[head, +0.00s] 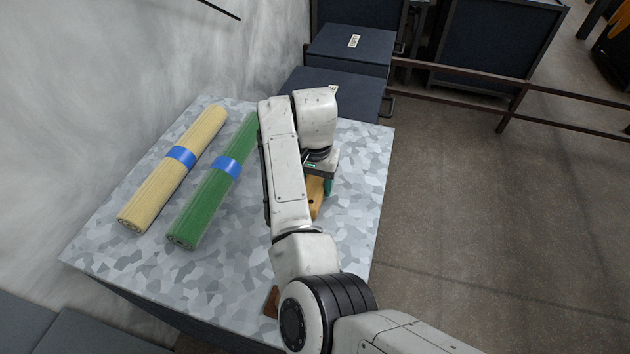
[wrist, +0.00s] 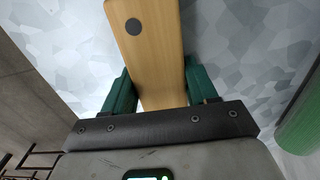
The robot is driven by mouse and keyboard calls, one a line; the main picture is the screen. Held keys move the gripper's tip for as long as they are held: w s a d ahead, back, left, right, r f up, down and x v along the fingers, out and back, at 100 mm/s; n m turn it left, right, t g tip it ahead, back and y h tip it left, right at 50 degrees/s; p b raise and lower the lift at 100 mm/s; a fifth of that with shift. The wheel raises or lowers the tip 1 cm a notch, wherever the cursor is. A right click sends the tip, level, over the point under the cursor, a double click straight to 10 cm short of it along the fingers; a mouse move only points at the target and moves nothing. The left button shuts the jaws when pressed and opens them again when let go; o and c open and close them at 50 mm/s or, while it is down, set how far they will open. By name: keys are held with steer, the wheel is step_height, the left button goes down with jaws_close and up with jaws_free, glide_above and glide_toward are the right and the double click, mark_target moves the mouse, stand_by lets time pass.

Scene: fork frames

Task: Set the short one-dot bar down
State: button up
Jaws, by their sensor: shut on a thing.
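The short one-dot bar (wrist: 150,55) is a flat light-wood piece with one dark round dot, seen in the wrist view. My gripper (wrist: 160,88) has green fingers on both sides of the bar and is shut on it. In the head view the bar (head: 315,195) shows as a strip of wood beside my gripper (head: 322,184), over the right part of the patterned tabletop (head: 345,235). My arm hides much of the bar there. I cannot tell whether the bar touches the table.
A yellow roll (head: 170,175) and a green roll (head: 208,205), each with a blue band, lie left of my arm. A brown piece (head: 271,302) shows partly behind my arm at the near edge. Dark boxes (head: 335,88) stand beyond the table's far edge.

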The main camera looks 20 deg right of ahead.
mark_target(316, 181)
steer(key=o, duration=1.1)
step_height(316, 181, up, 12)
steer(key=shift+r+p, duration=0.15)
steer(key=shift+p, duration=0.15)
steer(key=shift+d, duration=0.1)
steer(key=s+d+f, duration=0.2)
steer(key=d, duration=0.2)
steer(key=s+d+f+h, duration=0.1)
steer(key=s+d+f, duration=0.1)
steer(key=d+f, duration=0.1)
steer(key=s+d+f+t+h, duration=0.1)
steer(key=s+d+f, duration=0.1)
steer(key=d, duration=0.3)
steer(key=shift+s+f, duration=0.15)
steer(key=shift+s, duration=0.05)
steer(key=s+d+f+n, duration=0.2)
steer(key=s+f, duration=0.3)
steer(key=s, duration=0.5)
steer(key=s+d+f+n, duration=0.25)
steer(key=s+f, duration=0.25)
steer(key=s, duration=0.5)
steer(key=s+a+f, duration=0.1)
steer(key=s+a, duration=0.1)
steer(key=s, duration=0.1)
steer(key=s+a+f+n+y, duration=0.1)
steer(key=s+a, duration=0.1)
steer(key=s, duration=0.2)
steer(key=s+a+f+n, duration=0.1)
steer(key=s, duration=0.3)
steer(key=shift+a+y, duration=0.4)
